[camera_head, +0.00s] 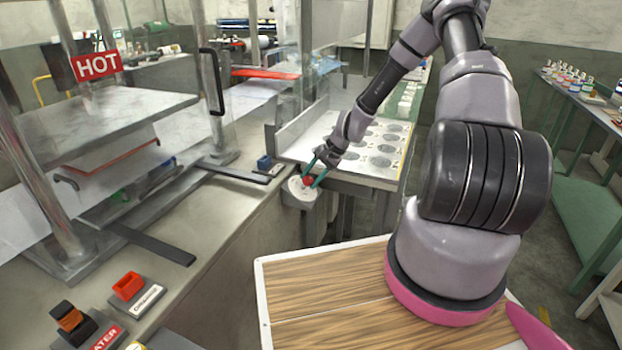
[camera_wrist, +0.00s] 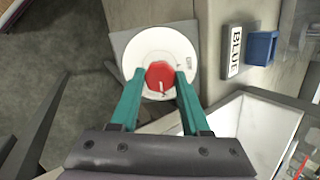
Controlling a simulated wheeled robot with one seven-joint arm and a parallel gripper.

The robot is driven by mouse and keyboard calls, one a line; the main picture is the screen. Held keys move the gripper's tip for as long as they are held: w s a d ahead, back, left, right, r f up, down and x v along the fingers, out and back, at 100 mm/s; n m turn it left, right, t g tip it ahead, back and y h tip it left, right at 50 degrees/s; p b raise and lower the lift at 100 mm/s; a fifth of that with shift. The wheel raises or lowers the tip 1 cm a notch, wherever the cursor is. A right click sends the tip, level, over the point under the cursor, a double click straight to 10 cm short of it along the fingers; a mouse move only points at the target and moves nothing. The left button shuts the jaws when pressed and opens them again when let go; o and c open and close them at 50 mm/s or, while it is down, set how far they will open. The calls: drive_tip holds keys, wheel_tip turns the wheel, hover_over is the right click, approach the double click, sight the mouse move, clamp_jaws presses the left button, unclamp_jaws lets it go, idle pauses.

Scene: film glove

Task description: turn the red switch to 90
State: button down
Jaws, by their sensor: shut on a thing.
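The red switch (camera_head: 308,181) sits on a round white dial on the grey box at the corner of the bench. In the wrist view the red knob (camera_wrist: 160,76) is at the middle of the white dial plate (camera_wrist: 172,47), with a small pale mark at its lower edge. My gripper (camera_head: 315,176) has its two green fingers on either side of the knob and is shut on it. It also shows in the wrist view (camera_wrist: 158,84), one finger at each side. The scale numbers on the dial are too small to read.
A machine with a HOT sign (camera_head: 97,65) is at left; a metal table (camera_head: 370,180) is behind the dial.

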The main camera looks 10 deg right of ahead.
drive_tip(key=shift+c, duration=1.9)
unclamp_jaws()
drive_tip(key=v, duration=1.1)
drive_tip(key=shift+w+f, duration=0.1)
